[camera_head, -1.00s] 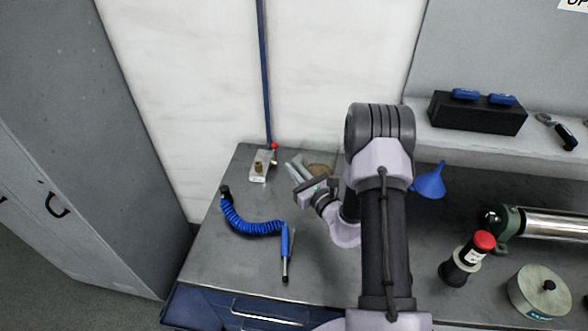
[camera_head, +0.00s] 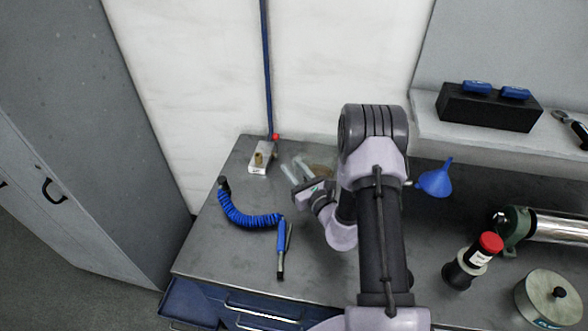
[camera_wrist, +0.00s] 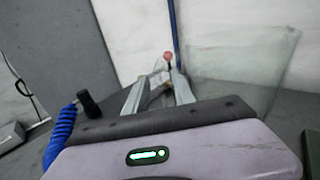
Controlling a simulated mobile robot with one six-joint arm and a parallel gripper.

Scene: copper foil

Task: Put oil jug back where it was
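My gripper (camera_head: 292,163) is low over the back left of the workbench (camera_head: 205,240). Its two fingers are apart with nothing held between them, as the wrist view (camera_wrist: 158,76) also shows. I cannot tell whether the vessel touches the right finger.
A blue coiled hose (camera_head: 245,217) lies left of my arm. A blue funnel (camera_head: 436,180), a red-capped bottle (camera_head: 472,263) and a round weight (camera_head: 548,300) are right.

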